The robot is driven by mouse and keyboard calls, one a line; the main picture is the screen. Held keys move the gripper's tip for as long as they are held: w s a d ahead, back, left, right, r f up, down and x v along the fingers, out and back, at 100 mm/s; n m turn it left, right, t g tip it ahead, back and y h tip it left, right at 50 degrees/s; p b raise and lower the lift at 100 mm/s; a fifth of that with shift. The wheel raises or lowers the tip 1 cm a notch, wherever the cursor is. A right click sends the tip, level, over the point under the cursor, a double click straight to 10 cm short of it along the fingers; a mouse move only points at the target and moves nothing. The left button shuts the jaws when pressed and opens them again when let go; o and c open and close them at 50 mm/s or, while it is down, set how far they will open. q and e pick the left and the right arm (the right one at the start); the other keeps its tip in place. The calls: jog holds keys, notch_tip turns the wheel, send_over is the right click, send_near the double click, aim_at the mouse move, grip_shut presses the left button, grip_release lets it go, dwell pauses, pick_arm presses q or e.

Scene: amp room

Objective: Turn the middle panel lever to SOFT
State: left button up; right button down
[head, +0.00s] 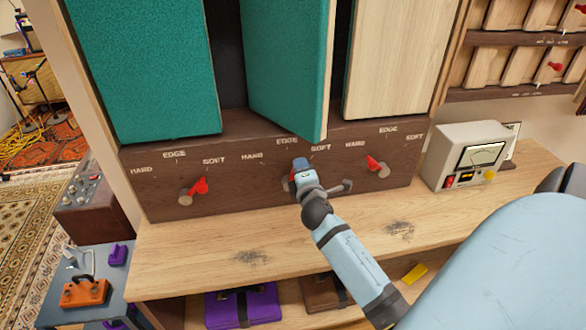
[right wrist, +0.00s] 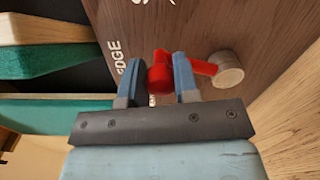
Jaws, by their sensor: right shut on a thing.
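The middle lever is red; in the right wrist view the red lever (right wrist: 205,67) runs left from its round pale pivot (right wrist: 227,70), toward the EDGE label (right wrist: 118,62). SOFT is partly cut off at the top there. My right gripper (head: 302,166) is shut on this lever, with a finger on each side of it, and mostly hides it in the head view. The middle panel (head: 287,60) above stands turned at an angle, showing its teal face and a pale wood edge. The dark lever board (head: 232,178) carries HARD, EDGE and SOFT marks for each lever. My left gripper is not in view.
The left lever (head: 199,186) points toward its SOFT mark; the right lever (head: 373,164) points up and left. The left panel (head: 145,70) shows teal, the right panel (head: 400,55) wood. A meter box (head: 452,155) stands right on the shelf (head: 205,240). The shelf front is clear.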

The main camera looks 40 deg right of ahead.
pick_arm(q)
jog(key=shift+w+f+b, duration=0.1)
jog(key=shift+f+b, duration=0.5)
pick_arm(e)
jog(key=shift+s+d+f+m, duration=0.3)
jog(key=shift+d+f+m, duration=0.15)
jog(key=shift+m, duration=0.5)
jog(key=shift+s+d+f+m, duration=0.35)
jog(key=shift+d+m, duration=0.2)
jog(key=shift+m, duration=0.45)
jog(key=shift+s+d+f+m, duration=0.25)
jog(key=shift+d+f+m, duration=0.2)
jog(key=shift+m, duration=0.5)
jog(key=c, duration=0.9)
grip_release()
jog(key=shift+d, duration=0.1)
jog(key=shift+o, duration=0.2)
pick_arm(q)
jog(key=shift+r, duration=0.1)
pick_arm(e)
jog(key=shift+s, duration=0.15)
